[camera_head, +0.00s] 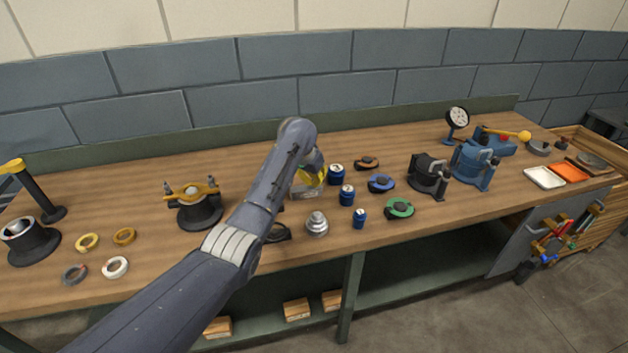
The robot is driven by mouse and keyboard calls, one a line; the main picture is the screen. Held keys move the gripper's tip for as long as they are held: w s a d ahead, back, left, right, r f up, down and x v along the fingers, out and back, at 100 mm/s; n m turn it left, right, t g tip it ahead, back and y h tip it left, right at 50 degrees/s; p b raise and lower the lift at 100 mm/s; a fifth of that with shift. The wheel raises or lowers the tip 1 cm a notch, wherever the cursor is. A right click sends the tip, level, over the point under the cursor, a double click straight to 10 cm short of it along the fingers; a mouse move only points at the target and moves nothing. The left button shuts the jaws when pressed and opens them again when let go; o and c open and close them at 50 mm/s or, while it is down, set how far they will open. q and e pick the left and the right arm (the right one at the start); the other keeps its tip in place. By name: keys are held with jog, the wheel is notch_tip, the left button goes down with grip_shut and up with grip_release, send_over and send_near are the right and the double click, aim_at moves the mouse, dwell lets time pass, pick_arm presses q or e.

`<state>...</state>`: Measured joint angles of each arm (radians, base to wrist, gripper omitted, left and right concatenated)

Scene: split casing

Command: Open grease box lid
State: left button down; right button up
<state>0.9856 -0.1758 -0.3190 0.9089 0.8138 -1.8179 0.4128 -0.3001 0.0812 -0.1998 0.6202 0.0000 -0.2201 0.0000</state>
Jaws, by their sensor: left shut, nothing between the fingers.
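My left gripper (316,168) reaches down at the middle of the bench, and my own arm partly hides it. It is shut with nothing held. Right at its tips is a yellow rounded part (318,179), with a pale grey part (304,193) just below. These may be the grease box and its lid, but the arm covers much of them, so I cannot tell whether the lid is open or whether the fingers touch it. My right gripper is not in view.
Blue tins (347,194) stand close to the right, with a silver stepped cone (316,224) in front. A black casing with a yellow top (199,205) stands left. Dark and blue casings (428,178) stand further right. The wooden bench (100,200) has free room at the back left.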

aim_at(304, 188)
pick_arm(q)
jog(key=shift+r, duration=0.2)
jog(key=h, duration=0.1)
jog(key=a+r+h, duration=0.1)
jog(key=shift+s+r+t+h, duration=0.1)
jog(key=shift+r+t+h, duration=0.15)
jog(key=shift+t+h, duration=0.05)
jog(key=shift+s+a+r+n+t+h, duration=0.1)
jog(key=shift+a+r+n+t+h, duration=0.2)
jog(key=shift+a+r+h, duration=0.45)
jog(key=shift+s+a+r+n+t+h, duration=0.15)
jog(key=shift+a+r+t+h, duration=0.25)
jog(key=shift+h, duration=0.75)
jog(key=c, duration=2.1)
grip_release()
jog(key=o, duration=0.8)
jog(key=shift+f, duration=0.15)
jog(key=shift+c, duration=0.2)
jog(key=v, duration=1.2)
